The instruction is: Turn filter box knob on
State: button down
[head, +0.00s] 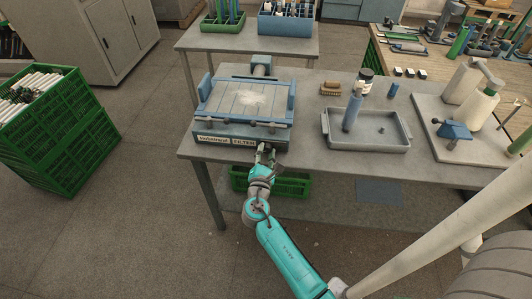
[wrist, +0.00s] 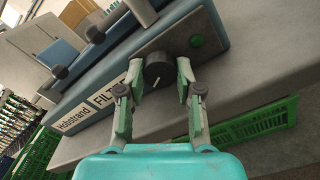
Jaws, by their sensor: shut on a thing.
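The filter box (head: 240,128) is a blue box with a pale top at the left of the grey table, with a label reading FILTER on its front. In the wrist view the filter box (wrist: 68,95) runs diagonally across the upper part. Its dark round knob (wrist: 158,66) sits on a dark panel and bears a short white mark pointing down toward my gripper. My gripper (wrist: 160,78) is shut on the knob, with one green-padded finger at each side of it. In the head view my gripper (head: 267,150) is at the box's front right corner, and its fingers hide the knob.
A round green button (wrist: 197,41) sits right of the knob. A green crate (head: 285,184) is below the table edge. A grey tray (head: 395,143) with a blue cylinder (head: 352,112) stands to the right. Green crates of white tubes (head: 50,130) stand on the floor at left.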

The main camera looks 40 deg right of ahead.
jog(key=shift+m, duration=0.6)
jog(key=c, duration=0.8)
grip_release()
jog(key=shift+o, duration=0.2)
jog(key=shift+f, duration=0.1)
